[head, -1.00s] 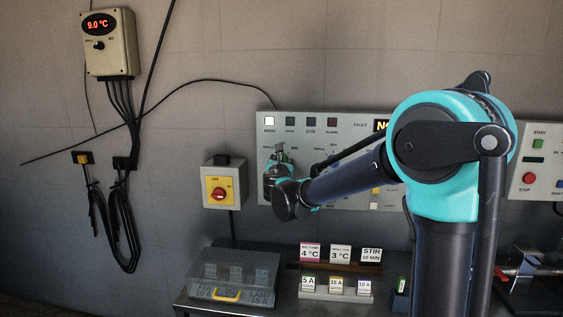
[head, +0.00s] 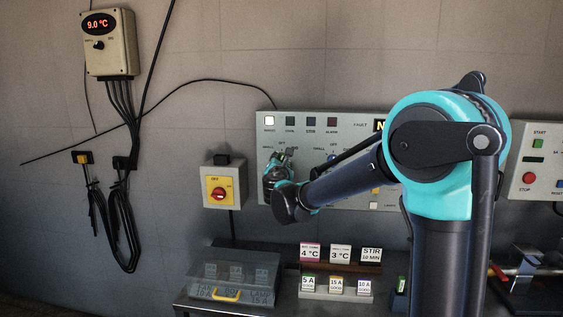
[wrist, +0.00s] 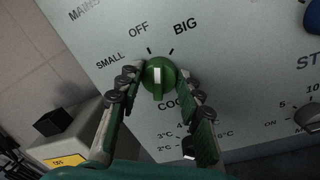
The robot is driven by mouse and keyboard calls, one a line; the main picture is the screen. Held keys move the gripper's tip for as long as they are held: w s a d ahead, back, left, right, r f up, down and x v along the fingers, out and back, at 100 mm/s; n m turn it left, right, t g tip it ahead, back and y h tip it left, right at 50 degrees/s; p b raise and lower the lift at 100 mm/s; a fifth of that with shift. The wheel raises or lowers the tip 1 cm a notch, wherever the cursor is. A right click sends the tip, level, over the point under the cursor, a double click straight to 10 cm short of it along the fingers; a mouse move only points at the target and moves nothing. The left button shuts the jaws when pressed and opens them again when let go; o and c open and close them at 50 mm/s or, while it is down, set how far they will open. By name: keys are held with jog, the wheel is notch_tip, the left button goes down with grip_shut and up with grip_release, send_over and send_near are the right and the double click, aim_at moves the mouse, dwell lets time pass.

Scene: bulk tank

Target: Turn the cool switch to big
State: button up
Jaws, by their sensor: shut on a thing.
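The cool switch is a green round knob (wrist: 159,77) with a white pointer line, on the grey panel. In the wrist view the labels SMALL, OFF and BIG fan around it, tilted in the picture. The white line stands nearly straight up in the picture, between the OFF and BIG ticks. My gripper (wrist: 160,74) is shut on the knob, one finger on each side. In the head view my gripper (head: 287,154) is at the left part of the control panel (head: 345,124), tilted to the right, and hides the knob.
A yellow-and-red rotary switch box (head: 218,190) is on the wall just left of my gripper. A clear lidded box (head: 235,276) and label cards (head: 340,254) stand on the bench below. A temperature display (head: 98,24) reads 9.0 °C.

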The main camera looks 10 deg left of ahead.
jog(key=m, duration=0.5)
jog(key=shift+f, duration=0.1)
jog(key=shift+m, duration=0.3)
dwell(0.4)
jog(key=o, duration=1.2)
jog(key=shift+c, duration=0.2)
jog(key=shift+s, duration=0.1)
jog(key=s, duration=1.2)
jog(key=shift+f, duration=0.35)
jog(key=shift+w+d, duration=0.1)
jog(key=shift+d, duration=0.05)
